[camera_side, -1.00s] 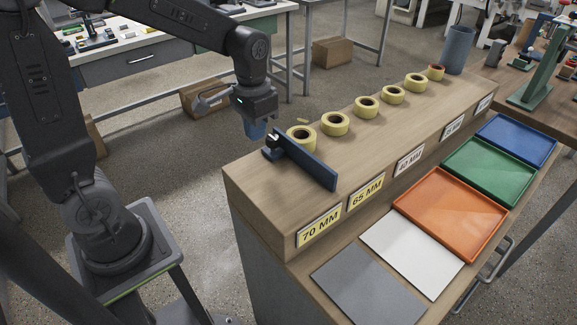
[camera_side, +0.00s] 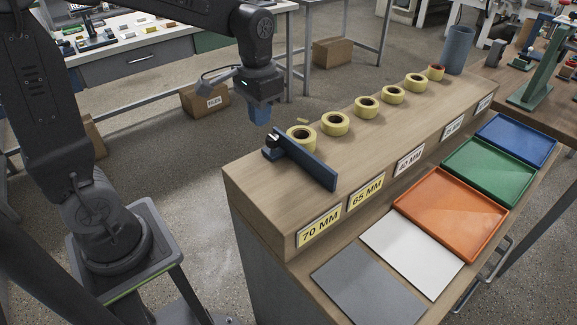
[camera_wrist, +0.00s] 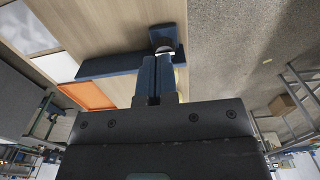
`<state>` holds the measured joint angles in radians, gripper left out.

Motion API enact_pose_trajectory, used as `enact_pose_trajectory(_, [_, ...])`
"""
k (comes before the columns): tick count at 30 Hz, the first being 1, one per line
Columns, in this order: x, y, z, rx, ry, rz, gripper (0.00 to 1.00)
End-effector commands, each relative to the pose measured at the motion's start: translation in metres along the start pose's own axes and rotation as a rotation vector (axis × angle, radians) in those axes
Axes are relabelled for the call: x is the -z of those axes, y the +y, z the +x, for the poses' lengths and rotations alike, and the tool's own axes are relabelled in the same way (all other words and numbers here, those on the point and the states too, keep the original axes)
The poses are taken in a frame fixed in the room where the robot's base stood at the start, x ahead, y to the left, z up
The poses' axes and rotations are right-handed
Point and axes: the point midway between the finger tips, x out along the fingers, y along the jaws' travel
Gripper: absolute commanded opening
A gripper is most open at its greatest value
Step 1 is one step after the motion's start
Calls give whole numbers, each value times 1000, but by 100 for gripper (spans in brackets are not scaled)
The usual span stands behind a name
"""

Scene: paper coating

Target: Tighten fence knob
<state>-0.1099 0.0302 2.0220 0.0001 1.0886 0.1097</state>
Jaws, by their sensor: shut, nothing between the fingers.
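The blue fence (camera_side: 305,160) stands on the near left end of the wooden bench top. Its dark knob (camera_side: 271,141) sits on a blue block at the fence's left end. In the wrist view the fence (camera_wrist: 110,66) runs to the left and the knob (camera_wrist: 164,46) lies just beyond my fingertips. My gripper (camera_side: 260,116) has blue fingers pointing down, held above and behind the knob, apart from it. In the wrist view my gripper (camera_wrist: 157,62) has its two fingers together with nothing between them.
Several yellow tape rolls (camera_side: 335,124) stand in a row behind the fence. Number plates such as 70 MM (camera_side: 319,230) line the bench front. Orange (camera_side: 450,202), green (camera_side: 490,159) and blue (camera_side: 516,141) trays lie at the right. A grey cup (camera_side: 457,50) stands at the far end.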

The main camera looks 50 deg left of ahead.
Motion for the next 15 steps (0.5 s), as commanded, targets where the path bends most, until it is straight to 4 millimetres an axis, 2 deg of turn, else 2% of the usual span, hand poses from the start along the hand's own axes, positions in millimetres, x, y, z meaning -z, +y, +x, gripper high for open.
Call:
enact_pose_trajectory(9, [-1,0,40,-1,-4,0,0])
enact_pose_trajectory(15, [-1,0,56,0,-3,0,0])
